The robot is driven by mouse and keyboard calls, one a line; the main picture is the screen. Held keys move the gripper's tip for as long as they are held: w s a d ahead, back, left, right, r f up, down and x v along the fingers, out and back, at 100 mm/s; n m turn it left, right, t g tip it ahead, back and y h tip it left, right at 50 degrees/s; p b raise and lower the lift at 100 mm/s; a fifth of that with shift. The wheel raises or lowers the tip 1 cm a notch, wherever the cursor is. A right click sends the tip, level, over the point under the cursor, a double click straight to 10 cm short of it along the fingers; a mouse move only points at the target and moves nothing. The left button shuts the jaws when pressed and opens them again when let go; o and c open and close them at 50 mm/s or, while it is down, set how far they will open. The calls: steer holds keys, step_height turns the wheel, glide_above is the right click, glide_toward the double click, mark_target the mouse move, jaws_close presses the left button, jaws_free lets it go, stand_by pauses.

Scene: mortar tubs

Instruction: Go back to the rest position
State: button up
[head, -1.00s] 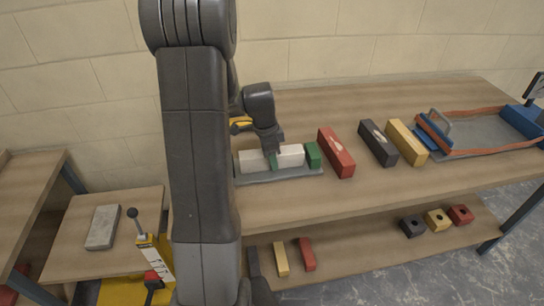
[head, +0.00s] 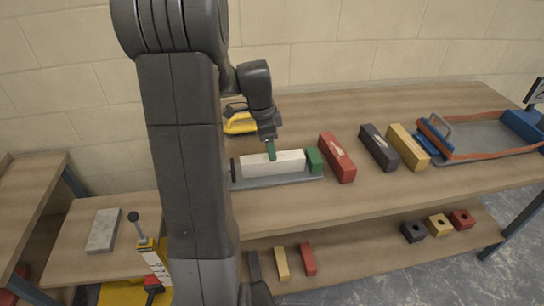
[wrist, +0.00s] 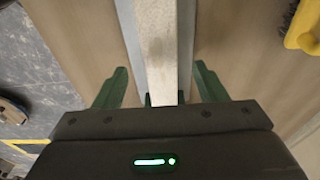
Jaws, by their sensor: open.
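My gripper (head: 270,150) is above the white block (head: 285,163) on the bench, its fingers pointing down. In the wrist view my gripper (wrist: 155,88) has its green fingers spread wide, one on each side of the pale block (wrist: 157,45), with gaps on both sides, and it holds nothing. The white block lies on a grey tray (head: 290,181) with a green block (head: 314,160) at its right end. My own arm hides the tray's left end in part.
Red (head: 337,158), black (head: 378,147) and yellow (head: 408,146) blocks lie to the right. A yellow tool (head: 239,124) lies behind the white block. Several small blocks are on the lower shelf (head: 350,252).

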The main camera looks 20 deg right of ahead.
step_height(320, 180, up, 6)
steer(key=shift+a+r, duration=0.15)
steer(key=shift+a, duration=0.3)
steer(key=shift+w, duration=0.1)
steer(key=f, duration=0.4)
steer(key=d+f, duration=0.1)
steer(key=f, duration=0.4)
steer(key=d+f, duration=0.1)
steer(key=f, duration=0.3)
steer(key=shift+s+f, duration=0.25)
steer(key=shift+f, duration=0.1)
steer(key=shift+r, duration=0.2)
